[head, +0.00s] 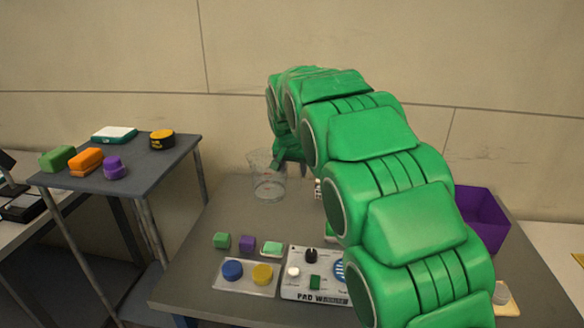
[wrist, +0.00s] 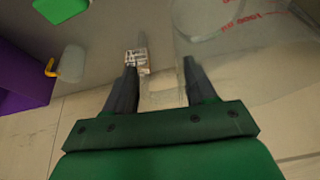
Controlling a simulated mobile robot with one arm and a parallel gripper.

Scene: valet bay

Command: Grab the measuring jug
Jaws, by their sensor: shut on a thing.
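The measuring jug (head: 268,182) is clear, with red markings, and stands upright at the back left of the grey table in the head view. In the wrist view its clear wall (wrist: 215,18) fills the upper right. My gripper (wrist: 160,70) has its two dark fingers on either side of the jug's clear handle and is shut on it. In the head view my gripper (head: 288,155) is at the jug's right side, partly hidden by my green arm. I cannot tell whether the jug's base touches the table.
Small blocks, a button plate (head: 246,278) and a control panel (head: 310,275) sit at the table's front. A purple bin (head: 483,218) stands at the right. A small printed item (wrist: 137,62) is near one finger. A side table (head: 135,175) at left holds several objects.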

